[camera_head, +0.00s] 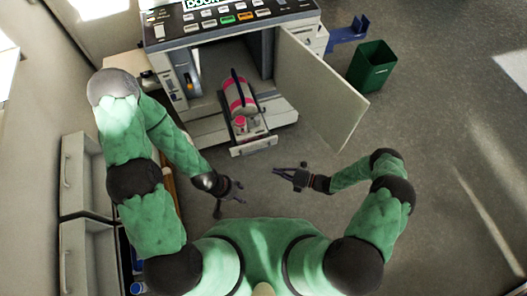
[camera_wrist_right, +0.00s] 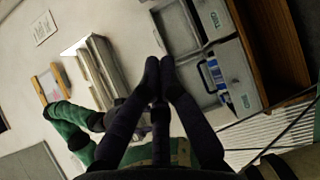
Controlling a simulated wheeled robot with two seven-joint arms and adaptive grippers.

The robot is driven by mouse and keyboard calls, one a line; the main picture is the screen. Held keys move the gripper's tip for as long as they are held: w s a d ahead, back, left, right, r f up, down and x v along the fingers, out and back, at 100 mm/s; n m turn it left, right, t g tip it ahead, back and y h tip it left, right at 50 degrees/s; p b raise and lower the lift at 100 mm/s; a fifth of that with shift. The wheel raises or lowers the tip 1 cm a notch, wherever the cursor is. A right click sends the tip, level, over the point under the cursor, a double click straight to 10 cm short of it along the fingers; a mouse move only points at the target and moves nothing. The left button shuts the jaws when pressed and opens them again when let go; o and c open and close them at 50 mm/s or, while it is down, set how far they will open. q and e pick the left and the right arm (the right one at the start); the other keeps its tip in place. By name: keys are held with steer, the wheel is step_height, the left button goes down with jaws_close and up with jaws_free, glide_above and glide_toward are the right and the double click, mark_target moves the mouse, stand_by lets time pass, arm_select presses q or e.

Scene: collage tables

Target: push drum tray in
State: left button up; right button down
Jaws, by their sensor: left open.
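The drum tray (camera_head: 253,146) is pulled out of the front of a grey copier. It carries a grey cylinder with red bands (camera_head: 240,96) and a smaller red-topped part at its near end. My left gripper (camera_head: 241,192) is open and empty, in front of the tray and slightly left of it, apart from it. My right gripper (camera_head: 277,172) is in front and slightly right of the tray, also apart from it. In the right wrist view its fingertips (camera_wrist_right: 160,62) come close together with nothing seen between them.
The copier (camera_head: 165,48) has its door (camera_head: 320,90) swung open to the right of the tray. A green bin (camera_head: 372,66) stands on the floor further right. Grey drawers (camera_head: 85,180) line the left. The floor at right is clear.

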steer(key=w+d+m+t, duration=0.2)
steer(key=m+t, duration=0.1)
glide_toward(251, 146)
steer(key=s+a, duration=0.1)
steer(key=a, duration=0.3)
steer(key=shift+w+a+r+b, duration=0.1)
steer(key=shift+w+b, duration=0.15)
steer(key=shift+w, duration=0.35)
steer(key=shift+w+a+b, duration=0.15)
steer(key=shift+w+b, duration=0.1)
steer(key=shift+w, duration=0.35)
steer(key=shift+w+a+r+b, duration=0.1)
steer(key=shift+w+b, duration=0.15)
steer(key=shift+w, duration=0.3)
